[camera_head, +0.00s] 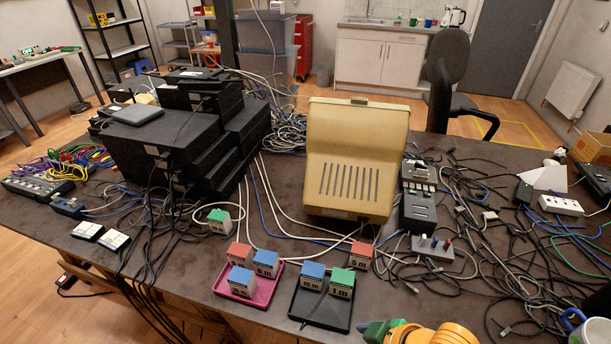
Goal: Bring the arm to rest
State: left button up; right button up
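Neither of my grippers shows in the head view, and no arm of mine can be made out for sure. Labelled blocks with coloured tops stand on the dark table (190,290). A pink tray (262,297) holds a red-topped block (240,256) and two blue-topped blocks (241,282). A black tray (322,319) to its right holds a blue-topped block (312,276) and a green-topped block (342,283). A red-topped block (360,256) stands behind the black tray. Another green-topped block (219,221) stands apart, behind the pink tray.
Stacked black devices (175,140) and a beige monitor casing (352,160) stand mid-table. Loose cables (490,230) cover the right side. A yellow-and-green object (420,334), cut off and unclear, and a mug (592,331) are at the near edge.

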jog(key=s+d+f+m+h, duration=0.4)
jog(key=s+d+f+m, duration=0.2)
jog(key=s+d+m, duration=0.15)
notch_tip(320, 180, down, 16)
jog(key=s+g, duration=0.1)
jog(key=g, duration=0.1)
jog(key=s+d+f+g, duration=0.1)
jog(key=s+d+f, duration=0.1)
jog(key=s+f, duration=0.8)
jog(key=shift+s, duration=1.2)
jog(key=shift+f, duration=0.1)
